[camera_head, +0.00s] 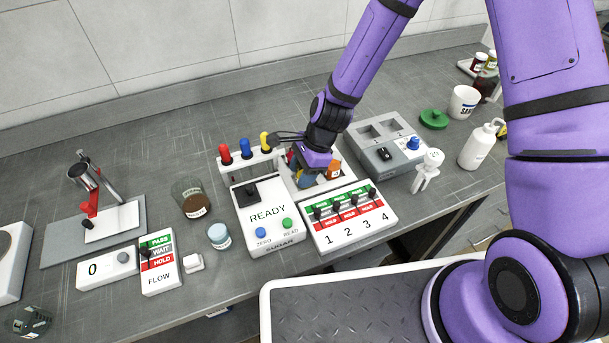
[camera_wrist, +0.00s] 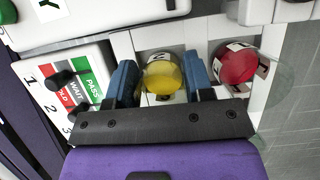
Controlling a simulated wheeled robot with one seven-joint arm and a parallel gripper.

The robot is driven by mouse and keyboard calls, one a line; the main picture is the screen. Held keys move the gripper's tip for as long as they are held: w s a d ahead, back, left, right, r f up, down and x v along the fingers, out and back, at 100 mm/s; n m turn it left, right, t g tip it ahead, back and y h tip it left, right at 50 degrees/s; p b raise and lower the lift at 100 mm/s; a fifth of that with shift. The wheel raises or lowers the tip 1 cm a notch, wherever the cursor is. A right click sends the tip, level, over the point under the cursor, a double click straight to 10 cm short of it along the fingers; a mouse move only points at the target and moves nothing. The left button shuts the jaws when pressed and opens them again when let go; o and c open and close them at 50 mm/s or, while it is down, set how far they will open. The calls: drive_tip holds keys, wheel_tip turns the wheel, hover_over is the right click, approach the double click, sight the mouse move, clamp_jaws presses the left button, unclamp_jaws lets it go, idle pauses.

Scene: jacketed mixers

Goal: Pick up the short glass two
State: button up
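A short glass of yellow liquid (camera_wrist: 162,76) sits in the white rack in the wrist view. Its label seems to carry a sideways 2, though the mark is small. My gripper (camera_wrist: 161,80) has its two blue fingers on either side of this glass, very close to or touching it. I cannot tell whether they press on it. In the head view my gripper (camera_head: 309,180) reaches down into the rack (camera_head: 285,180) behind the numbered switch panel and hides most of the glass.
A glass with red contents (camera_wrist: 236,63) stands close beside the right finger. An orange labelled container (camera_head: 334,170) is right of my gripper. The switch panel (camera_head: 348,220) is in front, the READY box (camera_head: 266,221) left, and a grey box (camera_head: 384,148) right.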

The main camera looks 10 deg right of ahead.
drive_tip(key=c, duration=0.3)
drive_tip(key=shift+r, duration=0.1)
drive_tip(key=shift+c, duration=0.2)
wheel_tip(320, 180, up, 10)
idle(0.5)
drive_tip(key=shift+s, duration=0.1)
idle(0.5)
